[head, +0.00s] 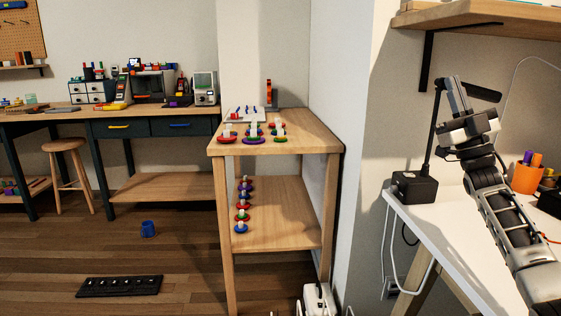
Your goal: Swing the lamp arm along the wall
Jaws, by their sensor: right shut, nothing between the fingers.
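The black lamp stands on a box-shaped base (414,187) at the left end of the white desk. A thin dark post rises from the base, and the black lamp arm (484,91) reaches right from near its top, below the shelf. My right gripper (457,92) points up, with its fingers shut and nothing between them. The fingers overlap the lamp arm in the picture and hide part of it; I cannot tell whether they touch it. My left gripper is not in view.
A wooden shelf (478,17) on a black bracket (427,62) hangs above the lamp. On the white desk (432,222), an orange pen cup (526,179) stands right of my right arm. A wooden rack (278,212) stands left of the wall corner.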

